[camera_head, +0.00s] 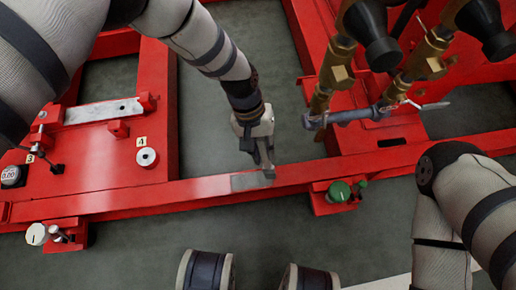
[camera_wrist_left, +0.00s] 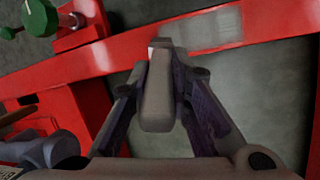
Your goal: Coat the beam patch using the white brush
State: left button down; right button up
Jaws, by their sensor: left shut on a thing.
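My left gripper (camera_head: 262,160) reaches down over the red beam (camera_head: 150,194) and is shut on a brush. In the left wrist view the brush's blunt pale grey handle (camera_wrist_left: 158,95) sits between the fingers, with a small white part at its far end. The grey beam patch (camera_head: 244,182) lies on the beam's top face, and it also shows in the left wrist view (camera_wrist_left: 208,31). The brush end is at the patch's right end in the head view; I cannot tell whether it touches. My right gripper is not in view.
Brass fittings (camera_head: 336,75) and a grey pipe-like tool (camera_head: 352,116) stand to the right of the gripper. A green knob (camera_head: 339,192) sits at the beam's front edge. A red plate with labels (camera_head: 105,170) is at left. Grey floor (camera_head: 215,145) shows behind the beam.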

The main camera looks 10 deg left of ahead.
pick_arm(q)
jog(key=shift+w+d+f, duration=0.1)
jog(key=shift+w+d, duration=0.1)
jog(key=shift+d, duration=0.3)
jog(key=shift+s+a+p, duration=0.2)
jog(key=shift+a, duration=0.3)
jog(key=shift+s+a+p, duration=0.15)
jog(key=shift+a, duration=0.35)
jog(key=shift+s+a+p, duration=1.45)
jog(key=shift+s+a, duration=0.05)
jog(key=shift+a, duration=3.25)
jog(key=shift+w+d+b, duration=0.6)
jog(key=shift+d, duration=1.3)
jog(key=shift+w+d+b, duration=0.6)
jog(key=shift+w+d, duration=0.05)
jog(key=shift+d, duration=1.3)
jog(key=shift+w+d+b, duration=0.6)
jog(key=shift+d, duration=1.3)
jog(key=shift+r, duration=0.2)
